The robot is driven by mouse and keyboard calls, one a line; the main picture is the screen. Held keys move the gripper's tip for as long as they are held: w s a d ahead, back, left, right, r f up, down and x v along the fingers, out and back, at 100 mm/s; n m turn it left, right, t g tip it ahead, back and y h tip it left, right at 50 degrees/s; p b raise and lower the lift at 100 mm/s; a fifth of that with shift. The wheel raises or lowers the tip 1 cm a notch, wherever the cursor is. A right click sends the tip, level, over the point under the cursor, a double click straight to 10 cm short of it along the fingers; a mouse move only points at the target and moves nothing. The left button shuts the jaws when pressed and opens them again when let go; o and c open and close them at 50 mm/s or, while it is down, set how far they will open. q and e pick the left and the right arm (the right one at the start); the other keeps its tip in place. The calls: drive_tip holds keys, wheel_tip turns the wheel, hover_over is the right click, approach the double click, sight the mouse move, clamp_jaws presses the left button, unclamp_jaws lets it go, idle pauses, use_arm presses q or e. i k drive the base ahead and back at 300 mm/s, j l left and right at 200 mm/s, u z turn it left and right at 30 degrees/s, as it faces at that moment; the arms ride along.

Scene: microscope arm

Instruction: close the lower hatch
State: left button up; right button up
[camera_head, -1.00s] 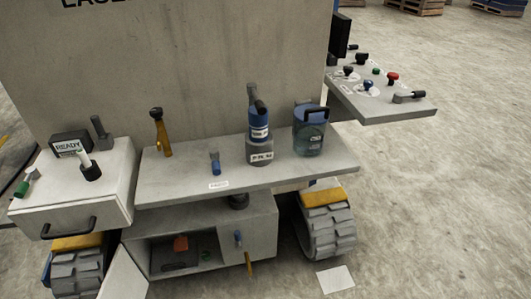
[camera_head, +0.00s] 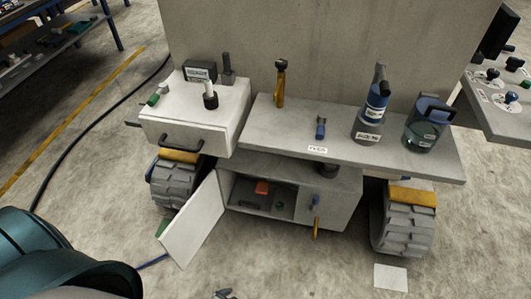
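The lower hatch (camera_head: 195,225) is a pale flat panel on the left side of the low grey cabinet (camera_head: 335,205). It stands open, swung out to the front left. Inside the open compartment are an orange-red item (camera_head: 262,187) and dark items. A large teal part of my arm (camera_head: 60,262) fills the bottom left corner. A small dark tip (camera_head: 225,293), apparently my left gripper, shows at the bottom edge below the hatch, apart from it. Most of it is cut off, so its opening is hidden. My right gripper is out of view.
A shelf (camera_head: 420,160) above the cabinet bears a blue-topped bottle (camera_head: 374,105) and a blue-lidded jar (camera_head: 428,128). A white drawer box (camera_head: 190,122) is at left. Wheels (camera_head: 403,220) flank the cabinet. The floor in front is mostly clear.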

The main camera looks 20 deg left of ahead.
sight(185, 234)
drive_tip(key=u, duration=0.85)
drive_tip(key=j+z, duration=0.15)
drive_tip(key=z, duration=0.4)
drive_tip(key=k+j+z, duration=0.1)
drive_tip(key=j+z, duration=0.2)
drive_tip(key=j, duration=0.15)
drive_tip(key=k+j+z, duration=0.1)
drive_tip(key=j+z, duration=0.2)
drive_tip(key=k+j, duration=0.15)
drive_tip(key=j, duration=0.2)
drive_tip(key=k+j+z, duration=0.15)
drive_tip(key=j, duration=0.25)
drive_tip(key=k+j, duration=0.1)
drive_tip(key=j, duration=0.25)
drive_tip(key=k+j+z, duration=0.15)
drive_tip(key=j, duration=0.2)
drive_tip(key=k+j, duration=0.2)
drive_tip(key=j, duration=0.15)
drive_tip(key=k+j, duration=0.15)
drive_tip(key=j, duration=0.2)
drive_tip(key=k+j, duration=0.15)
drive_tip(key=j, duration=0.15)
drive_tip(key=k+j, duration=0.15)
drive_tip(key=j, duration=0.2)
drive_tip(key=z, duration=0.05)
